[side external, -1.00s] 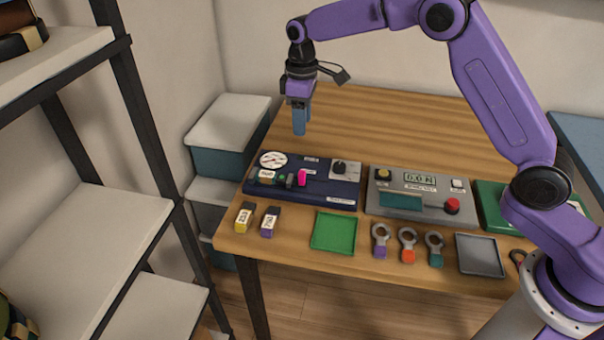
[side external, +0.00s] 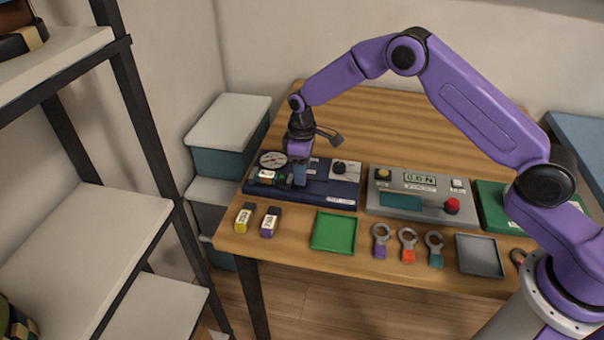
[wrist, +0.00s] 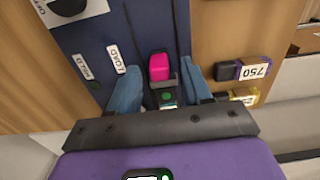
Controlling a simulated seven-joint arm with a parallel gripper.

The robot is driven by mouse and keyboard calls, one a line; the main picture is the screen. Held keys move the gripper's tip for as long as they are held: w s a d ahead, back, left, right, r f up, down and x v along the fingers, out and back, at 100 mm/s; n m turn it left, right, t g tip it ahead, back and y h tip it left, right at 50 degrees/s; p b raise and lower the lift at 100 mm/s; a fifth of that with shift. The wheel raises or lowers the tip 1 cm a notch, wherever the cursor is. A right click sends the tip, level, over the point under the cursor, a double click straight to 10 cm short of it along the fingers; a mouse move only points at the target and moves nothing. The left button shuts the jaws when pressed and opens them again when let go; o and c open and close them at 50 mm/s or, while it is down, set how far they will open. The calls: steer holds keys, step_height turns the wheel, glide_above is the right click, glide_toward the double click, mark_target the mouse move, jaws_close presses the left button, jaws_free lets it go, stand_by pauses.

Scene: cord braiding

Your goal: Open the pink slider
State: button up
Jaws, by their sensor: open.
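The pink slider (wrist: 159,66) is a small pink knob on the dark blue panel (wrist: 93,33). In the wrist view it lies between and just beyond the two blue fingers of my gripper (wrist: 158,80), with a gap on each side. My gripper is open. In the side view my gripper (side external: 300,183) is lowered to the blue panel (side external: 341,192) and hides the slider. A green round button (wrist: 167,96) shows nearer the wrist.
A round dial (side external: 273,159) and a black knob (side external: 339,168) are on the panel. A grey panel (side external: 420,209) stands to the right. Two labelled blocks (side external: 244,218), a green tray (side external: 334,232) and several ring-ended tools (side external: 408,243) lie in front.

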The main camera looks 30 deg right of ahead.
steer(key=shift+f, duration=1)
jaws_close()
steer(key=shift+s+d, duration=1.75)
steer(key=shift+d, duration=0.1)
jaws_free()
steer(key=shift+r, duration=0.1)
